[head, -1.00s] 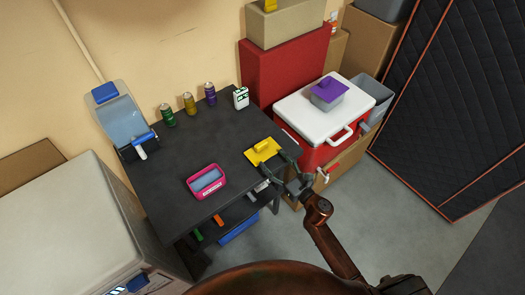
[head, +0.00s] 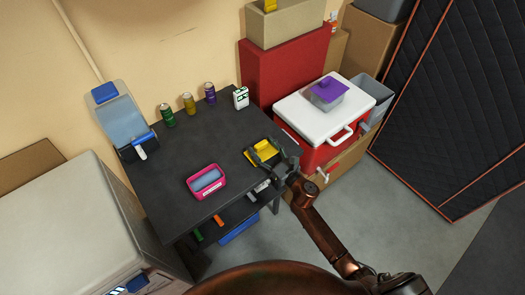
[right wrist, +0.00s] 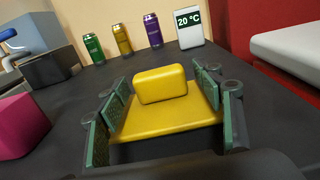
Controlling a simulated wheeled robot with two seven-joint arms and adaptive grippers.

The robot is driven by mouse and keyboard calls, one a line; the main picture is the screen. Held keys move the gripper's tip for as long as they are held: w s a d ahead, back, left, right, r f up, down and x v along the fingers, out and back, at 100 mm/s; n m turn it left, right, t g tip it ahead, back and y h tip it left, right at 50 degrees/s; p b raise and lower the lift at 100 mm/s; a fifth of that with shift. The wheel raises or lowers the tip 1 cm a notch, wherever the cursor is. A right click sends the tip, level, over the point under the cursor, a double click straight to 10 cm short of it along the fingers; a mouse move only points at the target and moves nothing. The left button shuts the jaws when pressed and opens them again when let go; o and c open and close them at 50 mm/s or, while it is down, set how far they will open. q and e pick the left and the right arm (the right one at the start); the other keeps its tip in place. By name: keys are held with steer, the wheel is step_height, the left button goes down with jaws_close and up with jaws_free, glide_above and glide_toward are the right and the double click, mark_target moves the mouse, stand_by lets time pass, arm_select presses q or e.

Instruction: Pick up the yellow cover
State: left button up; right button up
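The yellow cover (head: 259,154) lies flat on the dark table near its right edge. It is a flat yellow plate with a raised block handle, seen close up in the right wrist view (right wrist: 162,86). My right gripper (head: 268,152) is open over the cover. In the right wrist view its green-padded fingers (right wrist: 163,100) stand on the left and right of the cover, with the handle between them and visible gaps on both sides of the handle. My left gripper is not in view.
On the dark table (head: 165,185) stand a pink container (head: 206,181), several cans (head: 189,103) along the back, and a white thermometer box (head: 241,97).

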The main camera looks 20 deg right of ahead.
steer(key=c, duration=1.1)
